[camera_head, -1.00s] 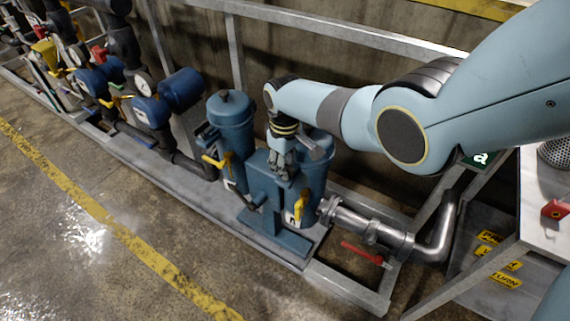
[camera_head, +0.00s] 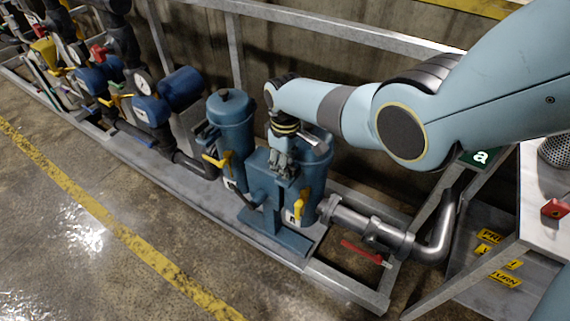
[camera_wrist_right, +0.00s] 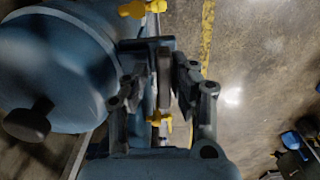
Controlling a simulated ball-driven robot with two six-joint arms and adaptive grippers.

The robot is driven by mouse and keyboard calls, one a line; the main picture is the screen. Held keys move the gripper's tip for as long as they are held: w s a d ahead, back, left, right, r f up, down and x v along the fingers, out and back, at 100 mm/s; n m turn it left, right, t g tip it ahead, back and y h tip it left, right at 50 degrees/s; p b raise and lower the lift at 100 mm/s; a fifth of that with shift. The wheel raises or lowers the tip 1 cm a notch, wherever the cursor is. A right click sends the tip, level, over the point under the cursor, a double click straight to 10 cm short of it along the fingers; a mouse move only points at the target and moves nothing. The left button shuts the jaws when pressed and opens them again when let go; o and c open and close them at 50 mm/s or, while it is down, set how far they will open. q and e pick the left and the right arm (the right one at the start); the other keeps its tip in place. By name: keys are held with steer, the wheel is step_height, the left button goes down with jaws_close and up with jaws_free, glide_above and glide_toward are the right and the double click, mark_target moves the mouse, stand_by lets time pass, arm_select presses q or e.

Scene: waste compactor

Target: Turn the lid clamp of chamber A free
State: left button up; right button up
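Two blue chambers stand side by side on the low grey skid. The right one (camera_head: 318,180), by the label "A", is partly hidden behind my right arm. My right gripper (camera_head: 283,168) points down just in front of it, beside its top. In the right wrist view, a blue lid (camera_wrist_right: 50,70) with a dark knob (camera_wrist_right: 28,120) fills the left side. A narrow grey bar (camera_wrist_right: 164,78), which looks like the lid clamp, stands between the fingers of the right gripper (camera_wrist_right: 162,82). The fingers are apart, with gaps beside the bar. My left gripper is not in view.
Yellow valve handles (camera_head: 300,204) sit low in front, and a grey pipe (camera_head: 375,228) runs off to the right. Railings (camera_head: 330,30) stand behind. The floor in front is clear.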

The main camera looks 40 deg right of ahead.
steer(key=shift+s+a+r, duration=0.1)
steer(key=shift+a, duration=0.2)
steer(key=shift+d+r, duration=0.1)
steer(key=shift+r, duration=0.45)
step_height(320, 180, up, 11)
steer(key=shift+f, duration=0.15)
stand_by(0.3)
